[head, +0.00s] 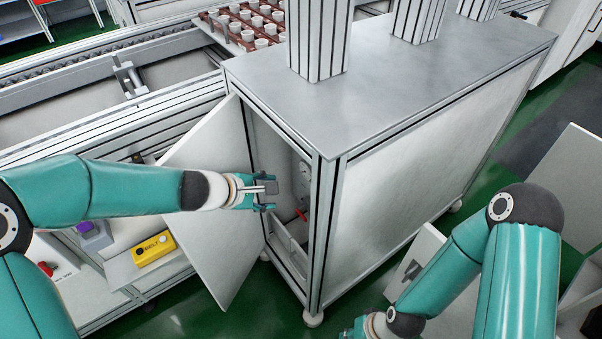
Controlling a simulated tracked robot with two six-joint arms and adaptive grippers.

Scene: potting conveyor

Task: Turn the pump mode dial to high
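The cabinet (420,130) has its door (215,150) swung open to the left, showing a narrow interior. Inside, on the back wall, is a small round grey fitting (304,170), partly hidden; I cannot tell whether it is the pump mode dial or read a setting. A red handle (300,214) sits below it. My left gripper (268,194) is at the cabinet opening, just left of these fittings and apparently apart from them. Its finger gap does not show clearly. My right gripper (348,333) is low at the bottom edge, partly cut off, in front of the cabinet.
The open door stands close beside my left forearm. A yellow box (153,248) lies on a shelf at left. A tray of white pots (252,46) is on the conveyor behind. Another open panel (415,265) stands near my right arm. Green floor is clear below the cabinet.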

